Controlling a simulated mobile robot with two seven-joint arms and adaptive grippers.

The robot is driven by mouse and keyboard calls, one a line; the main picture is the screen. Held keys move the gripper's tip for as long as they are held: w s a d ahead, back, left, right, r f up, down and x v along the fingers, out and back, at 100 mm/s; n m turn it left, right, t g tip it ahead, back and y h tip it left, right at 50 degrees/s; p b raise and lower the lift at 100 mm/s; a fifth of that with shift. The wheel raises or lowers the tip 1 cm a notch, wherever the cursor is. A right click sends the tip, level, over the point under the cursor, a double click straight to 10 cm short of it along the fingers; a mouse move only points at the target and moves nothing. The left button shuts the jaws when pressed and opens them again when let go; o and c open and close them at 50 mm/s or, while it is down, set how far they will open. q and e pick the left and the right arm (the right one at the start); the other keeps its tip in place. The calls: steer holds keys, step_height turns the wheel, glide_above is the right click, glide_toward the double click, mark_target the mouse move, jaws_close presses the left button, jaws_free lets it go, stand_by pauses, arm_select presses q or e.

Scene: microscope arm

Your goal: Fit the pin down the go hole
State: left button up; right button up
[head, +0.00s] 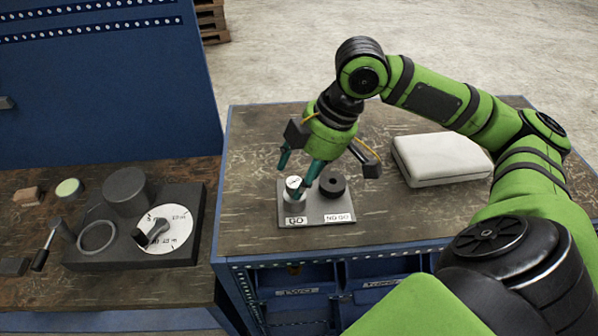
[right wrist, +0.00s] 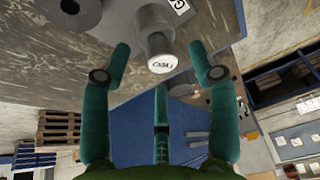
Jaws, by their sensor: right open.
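A grey gauge plate (head: 315,212) lies on the right bench, labelled GO on its left and NO GO on its right. A silver pin with a pale, marked top (head: 294,183) stands upright at the GO position; it also shows in the right wrist view (right wrist: 160,52), rising from a wider light grey collar (right wrist: 151,19). How deep it sits in the hole is hidden. A dark round boss (head: 332,187) is at NO GO. My right gripper (head: 299,168) is open, its teal fingers spread around and above the pin's top, apparently without touching it. My left gripper is not in view.
A white case (head: 441,159) lies right of the plate. On the left bench, a dark fixture (head: 130,252) carries a cylinder, a ring and a white dial (head: 172,222). The wooden bench top around the plate is mostly clear.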

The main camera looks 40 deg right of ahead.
steer(key=v, duration=1)
steer(key=shift+s+d+r, duration=0.2)
steer(key=shift+r, duration=0.15)
